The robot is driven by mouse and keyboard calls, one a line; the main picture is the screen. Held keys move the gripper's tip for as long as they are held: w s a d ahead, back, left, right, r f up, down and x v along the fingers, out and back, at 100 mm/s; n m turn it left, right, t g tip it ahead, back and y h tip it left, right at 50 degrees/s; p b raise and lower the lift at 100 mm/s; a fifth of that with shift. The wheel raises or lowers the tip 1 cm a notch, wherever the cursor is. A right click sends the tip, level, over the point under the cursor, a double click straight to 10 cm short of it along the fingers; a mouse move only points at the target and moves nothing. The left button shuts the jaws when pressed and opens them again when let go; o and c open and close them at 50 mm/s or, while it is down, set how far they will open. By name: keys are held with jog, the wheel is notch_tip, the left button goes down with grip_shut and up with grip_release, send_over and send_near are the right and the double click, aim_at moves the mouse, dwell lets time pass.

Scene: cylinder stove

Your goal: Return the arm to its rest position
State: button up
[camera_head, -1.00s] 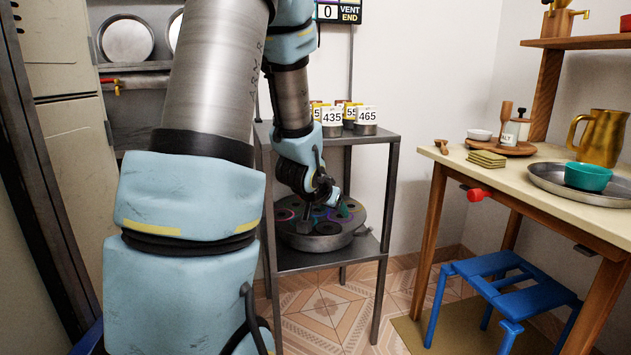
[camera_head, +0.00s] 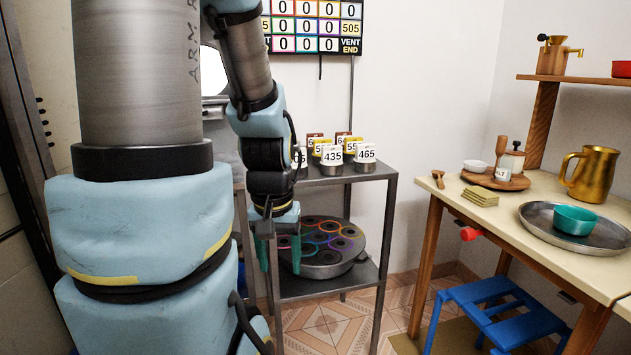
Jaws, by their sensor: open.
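My gripper (camera_head: 278,262) hangs pointing down from my arm, in front of the left part of the metal shelf unit (camera_head: 385,225). Its green-tipped fingers are apart and I see nothing between them. The round stove (camera_head: 330,262), with several coloured rings on top, sits on the lower shelf just right of my gripper. My gripper partly hides the stove's left edge. My upper arm fills the left of the view.
Several numbered cylinders (camera_head: 333,160) stand on the upper shelf, close to my forearm. A scoreboard (camera_head: 313,25) hangs above. On the right is a wooden table (camera_head: 460,196) with a tray (camera_head: 540,231), teal bowl (camera_head: 575,221) and brass pitcher (camera_head: 590,174). A blue stool (camera_head: 500,315) stands below.

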notch_tip(320, 180, up, 20)
jog(key=p, duration=1.7)
jog(key=shift+f, duration=0.15)
